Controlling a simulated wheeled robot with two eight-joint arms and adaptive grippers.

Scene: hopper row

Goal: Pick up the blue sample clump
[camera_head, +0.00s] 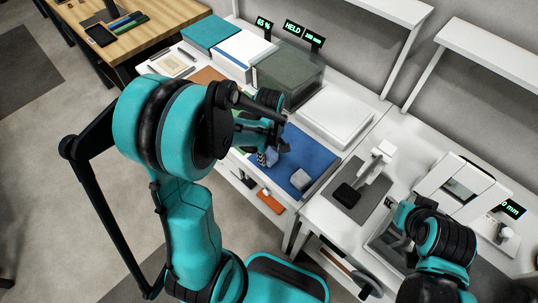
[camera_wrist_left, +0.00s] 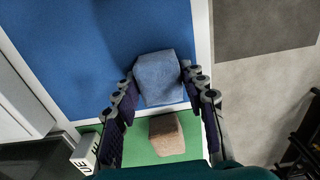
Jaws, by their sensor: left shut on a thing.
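The blue sample clump (camera_wrist_left: 158,77) is a rough, blocky grey-blue lump between the fingers of my left gripper (camera_wrist_left: 160,80) in the left wrist view. The fingers are closed on its two sides. In the head view my left gripper (camera_head: 268,152) is over the blue surface (camera_head: 325,146), with the blue clump (camera_head: 271,157) at its fingertips. Whether the clump is clear of the surface is hard to tell. My right gripper (camera_head: 395,218) is at the lower right, small and partly hidden by its arm.
A brown clump (camera_wrist_left: 166,135) lies on a green surface (camera_wrist_left: 190,138) just below the blue clump in the wrist view. A pale grey clump (camera_head: 300,179) lies on the blue surface. A dark green box (camera_head: 290,78) and a white box (camera_head: 335,116) stand behind.

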